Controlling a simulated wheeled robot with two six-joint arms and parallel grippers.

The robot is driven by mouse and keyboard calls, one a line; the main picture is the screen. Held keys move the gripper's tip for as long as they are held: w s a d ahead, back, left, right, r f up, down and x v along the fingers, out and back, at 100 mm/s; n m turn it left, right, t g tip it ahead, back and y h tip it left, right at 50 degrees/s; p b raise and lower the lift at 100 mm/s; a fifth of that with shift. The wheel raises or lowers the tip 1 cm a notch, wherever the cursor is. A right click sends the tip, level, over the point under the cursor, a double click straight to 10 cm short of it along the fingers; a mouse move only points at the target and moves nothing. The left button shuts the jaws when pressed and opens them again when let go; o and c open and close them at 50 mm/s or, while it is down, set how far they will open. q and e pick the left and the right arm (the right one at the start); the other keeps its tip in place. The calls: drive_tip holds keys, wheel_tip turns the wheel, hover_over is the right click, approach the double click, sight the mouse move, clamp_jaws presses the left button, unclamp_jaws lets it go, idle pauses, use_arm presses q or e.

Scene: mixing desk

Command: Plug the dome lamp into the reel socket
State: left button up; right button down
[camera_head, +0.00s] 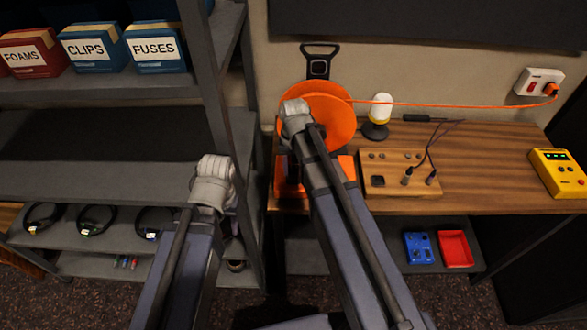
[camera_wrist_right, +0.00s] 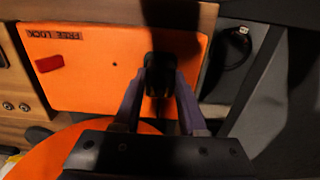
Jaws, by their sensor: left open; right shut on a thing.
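The dome lamp (camera_head: 380,106), with a white dome, yellow band and dark base, stands upright on the wooden desk. The orange cable reel (camera_head: 335,115) stands left of it. In the right wrist view its flat orange face (camera_wrist_right: 105,70) shows a FREE LOCK label and a red switch (camera_wrist_right: 49,64). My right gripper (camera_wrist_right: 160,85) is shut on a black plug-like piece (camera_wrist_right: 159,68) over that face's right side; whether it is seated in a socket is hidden. My left gripper (camera_head: 214,180) is near the shelf, away from the desk; its fingertips are hidden.
A wooden panel (camera_head: 400,188) with leads sits front-centre on the desk, and a yellow meter (camera_head: 557,172) at the right. An orange cord (camera_head: 450,101) runs from the reel to the wall outlet (camera_head: 538,83). A shelf upright (camera_head: 213,75) stands left of the desk.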

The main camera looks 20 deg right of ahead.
sight(293, 169)
drive_tip(key=shift+f+b, duration=0.6)
drive_tip(key=shift+f, duration=0.05)
drive_tip(key=shift+c, duration=1.9)
unclamp_jaws()
drive_tip(key=shift+r, duration=0.2)
wheel_tip(293, 169, up, 8)
drive_tip(key=p, duration=0.8)
drive_tip(key=shift+f, duration=0.2)
drive_tip(key=shift+f, duration=0.1)
drive_tip(key=s+a+f+n+h+b, duration=0.1)
drive_tip(key=s+a+n, duration=0.6)
drive_tip(key=s+a, duration=0.3)
drive_tip(key=s, duration=0.4)
drive_tip(key=shift+s+a+f+b, duration=0.2)
drive_tip(key=shift+b, duration=0.2)
